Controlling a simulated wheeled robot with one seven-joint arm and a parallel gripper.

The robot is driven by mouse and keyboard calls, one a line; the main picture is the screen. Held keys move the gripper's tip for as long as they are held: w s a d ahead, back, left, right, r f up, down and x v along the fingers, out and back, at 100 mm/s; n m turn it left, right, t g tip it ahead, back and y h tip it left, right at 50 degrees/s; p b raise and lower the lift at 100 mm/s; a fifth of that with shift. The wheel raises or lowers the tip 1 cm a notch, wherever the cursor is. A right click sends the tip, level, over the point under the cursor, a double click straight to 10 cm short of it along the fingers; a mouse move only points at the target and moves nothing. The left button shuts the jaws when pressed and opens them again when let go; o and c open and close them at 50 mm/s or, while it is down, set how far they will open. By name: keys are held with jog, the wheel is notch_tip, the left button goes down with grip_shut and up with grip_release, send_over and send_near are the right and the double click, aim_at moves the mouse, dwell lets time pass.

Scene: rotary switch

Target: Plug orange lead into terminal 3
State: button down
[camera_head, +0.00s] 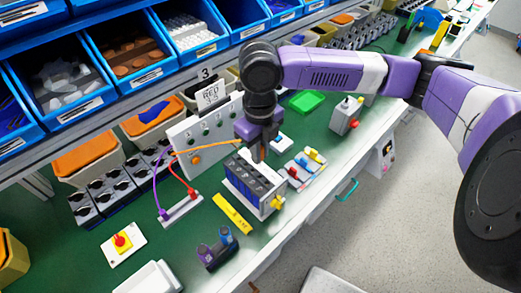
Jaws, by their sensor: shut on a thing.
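My gripper (259,153) points down, shut on the end of the orange lead (205,146). It is above and just behind the box with blue cells, right of the upright white panel. The plug in the jaws is mostly hidden. The orange lead runs left from my gripper across the front of the white panel (184,137). The panel has several small dark sockets and an orange knob (195,160). A card (211,95) marked "3" and "RED" stands at its top. I cannot read which socket is terminal 3.
A red lead (180,175) and a purple lead (156,180) run to a low white strip (181,211). The blue-celled box (255,184) stands close under my gripper. A yellow block (231,213), a stop button (122,241) and a grey switch box (346,115) are nearby.

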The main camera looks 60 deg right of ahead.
jog(key=b, duration=0.5)
send_over(260, 171)
jog(key=a, duration=0.2)
jog(key=shift+s+d+f, duration=0.1)
jog(key=shift+s+f, duration=0.15)
jog(key=shift+f, duration=1.25)
jog(key=shift+s+f, duration=0.2)
jog(key=shift+f, duration=1.3)
jog(key=shift+f+b, duration=0.95)
jog(key=shift+f, duration=0.3)
jog(key=c, duration=1.3)
grip_release()
jog(key=shift+r, duration=0.1)
notch_tip(260, 171, up, 8)
jog(key=shift+f, duration=0.15)
